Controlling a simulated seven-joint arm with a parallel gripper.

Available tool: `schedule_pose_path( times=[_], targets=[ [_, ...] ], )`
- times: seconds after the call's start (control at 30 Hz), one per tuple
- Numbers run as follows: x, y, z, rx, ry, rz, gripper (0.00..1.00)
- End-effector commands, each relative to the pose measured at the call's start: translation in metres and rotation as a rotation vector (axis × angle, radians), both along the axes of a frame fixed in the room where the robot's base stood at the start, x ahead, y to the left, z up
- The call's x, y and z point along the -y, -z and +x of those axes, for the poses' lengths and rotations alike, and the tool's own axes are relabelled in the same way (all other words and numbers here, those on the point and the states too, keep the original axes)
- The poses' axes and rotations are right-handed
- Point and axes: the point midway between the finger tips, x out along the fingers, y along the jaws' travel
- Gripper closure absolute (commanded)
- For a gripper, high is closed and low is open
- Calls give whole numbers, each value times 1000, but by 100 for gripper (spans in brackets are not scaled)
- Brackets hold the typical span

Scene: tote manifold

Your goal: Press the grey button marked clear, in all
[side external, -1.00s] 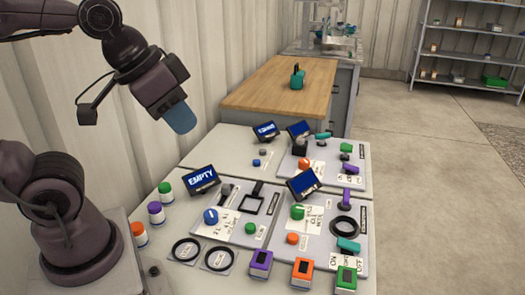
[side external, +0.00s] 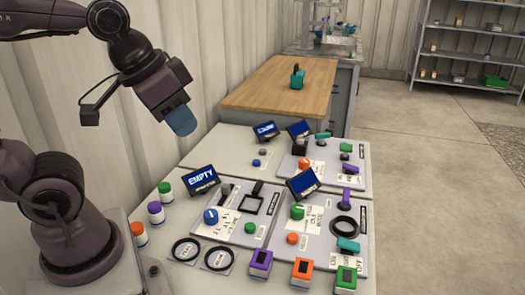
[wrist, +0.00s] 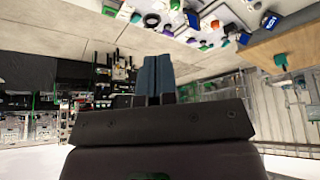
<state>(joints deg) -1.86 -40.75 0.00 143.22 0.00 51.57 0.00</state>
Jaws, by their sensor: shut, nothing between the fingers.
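A small grey button (side external: 262,152) sits on the white bench below the far left display, just behind a blue button (side external: 256,163). Its marking is too small to read. A second grey knob-like part (side external: 225,189) stands on the near left panel, beside the display reading EMPTY (side external: 201,180). My gripper (side external: 181,124) is shut and empty, its blue fingers pointing down, in the air to the left of the bench and well above it. The closed fingers also show in the wrist view (wrist: 157,76).
Panels carry knobs, levers and tilted displays, such as one at centre (side external: 303,184). Coloured-lid jars (side external: 156,214) stand at the left edge. Purple, orange and green boxes (side external: 303,271) line the front. A wooden table (side external: 270,88) stands behind; the air around my gripper is clear.

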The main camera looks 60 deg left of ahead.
Motion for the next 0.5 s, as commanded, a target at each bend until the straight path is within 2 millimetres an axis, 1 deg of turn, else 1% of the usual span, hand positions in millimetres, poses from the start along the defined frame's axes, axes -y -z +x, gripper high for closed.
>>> schedule_pose_path(
  times=[0.03, 0.17, 0.27, 0.37, 0.5],
  targets=[
    [-4, 8, 2, -42, -21, -2, 100],
    [-17, 20, 17, -133, -80, -16, 100],
    [-29, 27, 38, -186, -137, -43, 100],
    [-42, 33, 63, -214, -194, -76, 100],
    [-66, 45, 101, -230, -281, -128, 100]
  ],
)
